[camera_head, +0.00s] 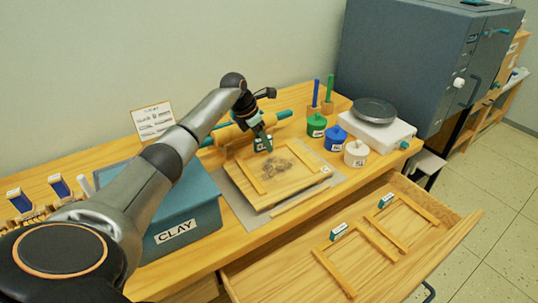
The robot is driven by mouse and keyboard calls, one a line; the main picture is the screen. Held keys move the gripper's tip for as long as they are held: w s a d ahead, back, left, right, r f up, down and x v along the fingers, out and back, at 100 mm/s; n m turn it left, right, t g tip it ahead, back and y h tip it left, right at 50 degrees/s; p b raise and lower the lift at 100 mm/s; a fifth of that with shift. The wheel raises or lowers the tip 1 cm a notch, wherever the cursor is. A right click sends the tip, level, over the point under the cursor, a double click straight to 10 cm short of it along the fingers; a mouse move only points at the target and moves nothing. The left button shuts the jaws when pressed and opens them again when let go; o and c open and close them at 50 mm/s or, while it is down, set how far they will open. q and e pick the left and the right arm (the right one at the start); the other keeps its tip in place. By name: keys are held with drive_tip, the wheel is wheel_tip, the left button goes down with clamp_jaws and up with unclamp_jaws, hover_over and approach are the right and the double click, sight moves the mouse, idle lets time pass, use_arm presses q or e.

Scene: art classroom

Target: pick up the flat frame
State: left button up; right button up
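Thin wooden frame-like pieces lie flat in the open drawer, one at the left (334,273) and one at the right (416,209). Each has a small white and green label near its back edge. I cannot tell which is the flat frame. On the table, a wooden board (296,182) with raised strips and a dark smudge lies on a grey mat (241,203). My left gripper (265,143) points down over the board's back edge, near a rolling pin (234,132). Its finger gap is too small to judge. My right gripper is out of view.
A blue-grey CLAY box (180,215) stands left of the board. Green (316,125), blue (336,138) and white (356,153) jars stand to its right, beside a white turntable base (376,131). The open drawer (463,232) juts out in front. A large grey kiln (415,62) stands at the back right.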

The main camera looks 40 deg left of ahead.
use_arm(q)
clamp_jaws()
drive_tip(key=shift+r, duration=0.15)
idle(0.5)
